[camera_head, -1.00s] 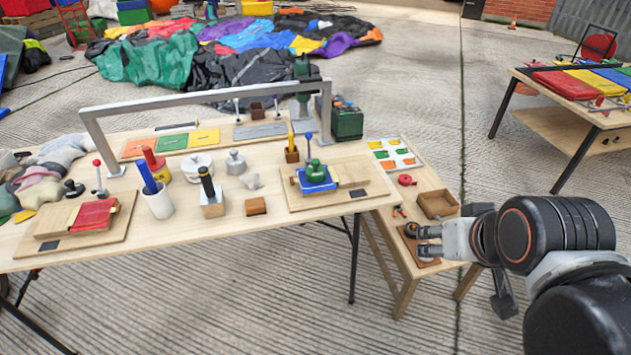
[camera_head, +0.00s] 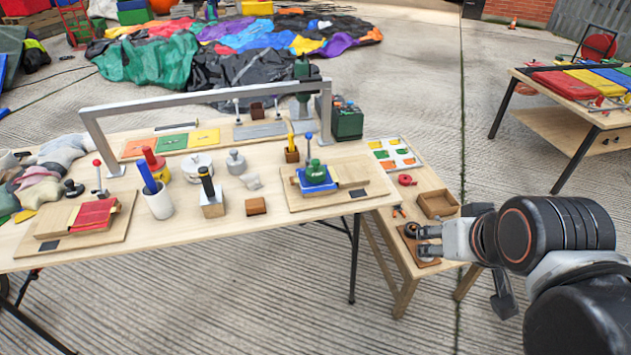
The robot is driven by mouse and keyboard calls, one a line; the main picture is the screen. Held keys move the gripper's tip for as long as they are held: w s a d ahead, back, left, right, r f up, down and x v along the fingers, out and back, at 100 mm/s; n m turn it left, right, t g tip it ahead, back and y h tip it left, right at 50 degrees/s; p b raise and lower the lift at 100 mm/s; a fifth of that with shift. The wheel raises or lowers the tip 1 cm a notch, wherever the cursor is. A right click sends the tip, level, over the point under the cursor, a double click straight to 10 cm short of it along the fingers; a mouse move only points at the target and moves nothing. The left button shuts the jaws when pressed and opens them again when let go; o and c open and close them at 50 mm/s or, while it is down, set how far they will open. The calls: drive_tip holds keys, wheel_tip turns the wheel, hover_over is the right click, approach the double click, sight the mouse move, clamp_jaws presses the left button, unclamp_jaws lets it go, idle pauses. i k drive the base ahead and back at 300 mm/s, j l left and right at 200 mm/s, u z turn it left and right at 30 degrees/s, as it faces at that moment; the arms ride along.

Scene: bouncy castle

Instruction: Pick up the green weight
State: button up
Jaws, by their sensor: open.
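The green weight (camera_head: 315,171) is a rounded green piece with a knob on top. It sits on a blue pad (camera_head: 318,184) on a wooden board (camera_head: 366,172) at the right part of the main table. A blue-topped pin (camera_head: 308,140) stands just behind it. My gripper (camera_head: 424,241) is open and empty, to the right of the weight and lower in the picture, in front of the low side bench. I cannot tell its exact height above the bench.
A grey metal frame (camera_head: 205,92) arches over the main table (camera_head: 262,238). White weights (camera_head: 197,166), a white cup (camera_head: 158,203) and a black-handled block (camera_head: 211,199) stand left of the board. A wooden tray (camera_head: 437,204) lies on the side bench (camera_head: 385,226).

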sight(316, 172)
drive_tip(key=i+l+u, duration=0.4)
drive_tip(key=l, duration=0.25)
drive_tip(key=i+l+u, duration=0.2)
drive_tip(key=i+l, duration=0.05)
drive_tip(key=l, duration=0.1)
